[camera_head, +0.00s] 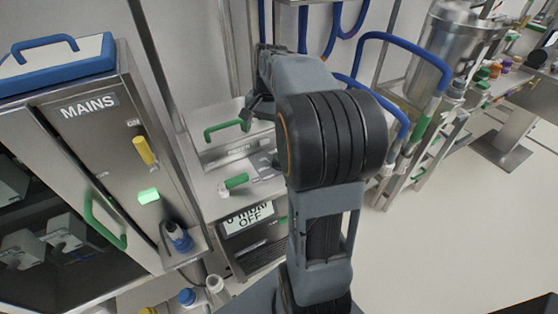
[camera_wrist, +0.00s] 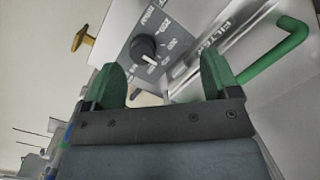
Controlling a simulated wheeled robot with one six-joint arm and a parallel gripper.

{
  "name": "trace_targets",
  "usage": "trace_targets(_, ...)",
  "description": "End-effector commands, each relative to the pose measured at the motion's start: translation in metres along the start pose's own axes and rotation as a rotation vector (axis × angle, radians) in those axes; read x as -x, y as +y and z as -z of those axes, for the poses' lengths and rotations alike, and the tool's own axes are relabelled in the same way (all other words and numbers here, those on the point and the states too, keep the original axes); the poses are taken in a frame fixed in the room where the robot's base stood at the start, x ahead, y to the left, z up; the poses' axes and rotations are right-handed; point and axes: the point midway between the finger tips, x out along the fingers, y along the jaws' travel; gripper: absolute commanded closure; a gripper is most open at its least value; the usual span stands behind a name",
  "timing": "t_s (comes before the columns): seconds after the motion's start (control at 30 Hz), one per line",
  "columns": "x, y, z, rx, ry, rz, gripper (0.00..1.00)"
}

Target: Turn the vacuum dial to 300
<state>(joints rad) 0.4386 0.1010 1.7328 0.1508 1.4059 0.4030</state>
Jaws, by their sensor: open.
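The vacuum dial (camera_wrist: 145,47) is a round black knob with a white pointer mark, on a dark grey plate (camera_wrist: 163,25) with white lettering. In the wrist view its pointer faces down and slightly right; the scale numbers are too blurred to read surely. My gripper (camera_wrist: 161,64) is open, its two green fingers spread wide. The knob appears between and beyond the fingertips, with nothing held; contact is not seen. In the head view my gripper (camera_head: 249,113) is partly hidden by my arm, and I cannot make out the knob there.
A green handle (camera_wrist: 282,50) beside a FILTER label (camera_wrist: 217,36) is close on the right. The MAINS cabinet (camera_head: 90,105) stands left, with a green-and-white valve (camera_head: 233,183) nearby. Open floor (camera_head: 450,235) lies right.

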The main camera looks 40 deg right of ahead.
Motion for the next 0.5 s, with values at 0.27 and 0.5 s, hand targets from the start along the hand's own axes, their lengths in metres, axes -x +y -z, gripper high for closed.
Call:
trace_targets(0.27, -0.007, 0.044, 0.084, -0.348, -0.172, 0.019, 0.19)
trace_targets(0.5, -0.020, 0.059, 0.101, -0.437, -0.221, 0.024, 0.19)
